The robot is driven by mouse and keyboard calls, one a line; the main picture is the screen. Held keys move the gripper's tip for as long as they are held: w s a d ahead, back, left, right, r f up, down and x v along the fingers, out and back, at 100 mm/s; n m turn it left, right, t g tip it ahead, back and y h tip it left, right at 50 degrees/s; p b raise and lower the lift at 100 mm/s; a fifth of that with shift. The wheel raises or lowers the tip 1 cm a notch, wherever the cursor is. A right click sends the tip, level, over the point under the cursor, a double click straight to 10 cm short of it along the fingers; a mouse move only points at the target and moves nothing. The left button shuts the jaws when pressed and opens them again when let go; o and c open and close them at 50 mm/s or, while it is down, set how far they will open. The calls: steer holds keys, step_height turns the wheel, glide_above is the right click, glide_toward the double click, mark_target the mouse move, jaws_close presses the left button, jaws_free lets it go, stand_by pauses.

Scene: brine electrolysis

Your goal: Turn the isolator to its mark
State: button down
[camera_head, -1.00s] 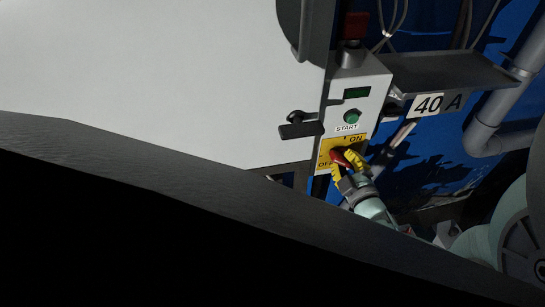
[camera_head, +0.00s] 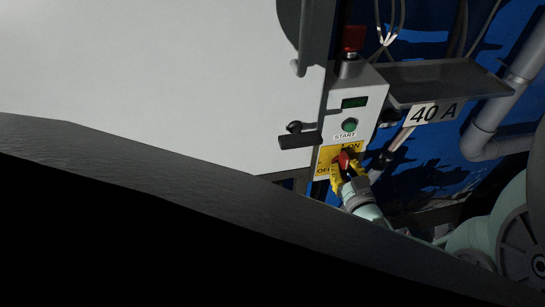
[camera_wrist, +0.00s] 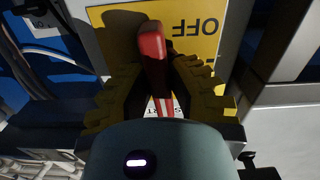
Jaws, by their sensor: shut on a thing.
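The isolator's red handle (camera_head: 345,159) sits on a yellow plate (camera_head: 324,158) marked ON at upper right and OFF at lower left, low on a pale control panel. My gripper (camera_head: 346,169), with yellow fingers, is shut on the handle from below right. In the wrist view the red handle (camera_wrist: 153,48) stands between the two dark-yellow fingers, and the upside-down word OFF shows on the plate (camera_wrist: 205,40). The fingers cover part of the plate. I cannot tell whether the handle lines up exactly with the mark.
Above the isolator are a green START button (camera_head: 349,125), a small dark display (camera_head: 355,102) and a red knob (camera_head: 353,39). A black lever (camera_head: 300,140) juts out left of the panel. A grey shelf (camera_head: 440,80) labelled 40 A and a grey pipe (camera_head: 487,125) are to the right.

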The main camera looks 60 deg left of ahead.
steer(key=shift+f+m, duration=0.15)
steer(key=shift+m, duration=0.55)
steer(key=c, duration=0.9)
jaws_free()
steer(key=v, duration=1.2)
